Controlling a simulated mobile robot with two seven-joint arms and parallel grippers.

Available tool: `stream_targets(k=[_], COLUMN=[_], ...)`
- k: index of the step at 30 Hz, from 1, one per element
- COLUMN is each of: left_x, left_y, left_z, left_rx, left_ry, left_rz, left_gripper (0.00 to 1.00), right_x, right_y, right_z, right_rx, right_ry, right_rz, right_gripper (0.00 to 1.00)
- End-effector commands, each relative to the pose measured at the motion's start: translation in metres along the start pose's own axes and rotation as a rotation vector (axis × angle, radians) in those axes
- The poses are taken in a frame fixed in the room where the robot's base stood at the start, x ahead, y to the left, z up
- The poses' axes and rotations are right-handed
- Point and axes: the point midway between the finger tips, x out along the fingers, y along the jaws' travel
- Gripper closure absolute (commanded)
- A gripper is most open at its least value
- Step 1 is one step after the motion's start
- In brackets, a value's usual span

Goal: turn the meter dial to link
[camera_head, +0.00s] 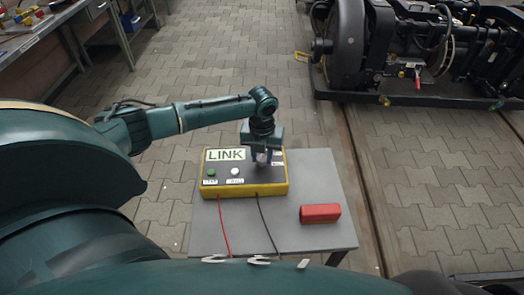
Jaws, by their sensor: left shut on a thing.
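The meter (244,189) is a black box with a yellow casing, lying on a small grey table. Its display (225,155) reads LINK in dark letters on a pale green ground. A green button (211,172) and a white button (235,171) sit on its face, with small labels below them. My left gripper (261,159) points down over the right part of the meter's face and is shut on the dial, which the fingers mostly hide. My right gripper is not in view.
A red block (320,213) lies on the grey table (300,238), right of the meter. A red lead and a black lead run from the meter to the table's front edge. A bogie (400,60) stands at the back right; a workbench (50,30) is at the upper left.

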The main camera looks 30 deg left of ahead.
Motion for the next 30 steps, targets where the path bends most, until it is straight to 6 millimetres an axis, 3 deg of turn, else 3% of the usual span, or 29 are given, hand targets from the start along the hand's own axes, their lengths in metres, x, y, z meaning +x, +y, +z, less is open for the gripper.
stream_targets(k=[9,25,26,30], left_x=[-0.0008,-0.0004,-0.0004,-0.0004], left_y=[0.0004,0.0004,0.0004,0.0003], left_z=[0.0003,0.0006,0.0006,0.0005], left_rx=[0.126,0.15,0.15,0.149], left_ry=[0.0,-0.001,-0.001,-0.001], left_rz=[0.001,0.0,0.0,0.0], left_gripper=[0.94,0.94,0.7,0.59], right_x=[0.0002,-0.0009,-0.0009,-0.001], right_y=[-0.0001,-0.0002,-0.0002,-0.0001], right_z=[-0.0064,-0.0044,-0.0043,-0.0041], right_rx=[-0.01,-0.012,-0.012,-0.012], right_ry=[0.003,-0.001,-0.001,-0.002], right_rz=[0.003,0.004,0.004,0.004], right_gripper=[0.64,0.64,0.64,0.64])
